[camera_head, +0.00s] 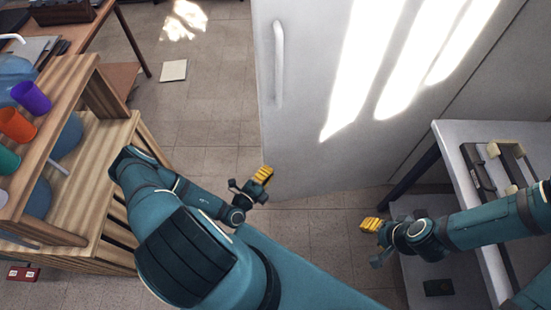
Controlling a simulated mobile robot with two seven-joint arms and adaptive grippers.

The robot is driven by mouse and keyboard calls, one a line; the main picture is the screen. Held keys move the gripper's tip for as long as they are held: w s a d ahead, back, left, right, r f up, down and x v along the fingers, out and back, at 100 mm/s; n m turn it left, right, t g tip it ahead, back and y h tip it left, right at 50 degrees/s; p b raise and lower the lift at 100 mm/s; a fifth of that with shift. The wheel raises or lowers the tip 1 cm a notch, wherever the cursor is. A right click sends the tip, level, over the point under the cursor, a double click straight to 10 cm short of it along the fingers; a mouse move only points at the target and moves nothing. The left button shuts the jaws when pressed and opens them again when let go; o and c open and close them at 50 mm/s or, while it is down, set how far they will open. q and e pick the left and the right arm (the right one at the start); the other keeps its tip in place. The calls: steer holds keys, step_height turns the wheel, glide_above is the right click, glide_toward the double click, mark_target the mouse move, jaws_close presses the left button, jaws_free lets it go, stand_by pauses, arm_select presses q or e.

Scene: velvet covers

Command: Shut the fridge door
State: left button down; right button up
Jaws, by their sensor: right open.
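The white fridge door (310,110) stands upright in the upper middle, with a long vertical handle (279,65) near its left edge. A seam runs down its right side; I cannot tell from this view how far the door stands open. My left gripper (249,180) is in front of the door's lower left corner, fingers apart and empty, with yellow pads showing. My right gripper (372,243) is open and empty, below and right of the door's bottom edge. Neither gripper is visibly touching the door.
A wooden shelf unit (88,165) with colored cups (31,97) stands at the left. A white table (452,150) with a dark device (500,170) stands at the right, close to my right arm.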

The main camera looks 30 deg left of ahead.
arm_select(q)
glide_toward(287, 139)
steer(key=w+d, duration=0.3)
steer(key=w, duration=0.1)
steer(key=shift+w+a+f+b, duration=0.1)
steer(key=shift+w+a+b, duration=0.35)
steer(key=shift+w+a, duration=0.8)
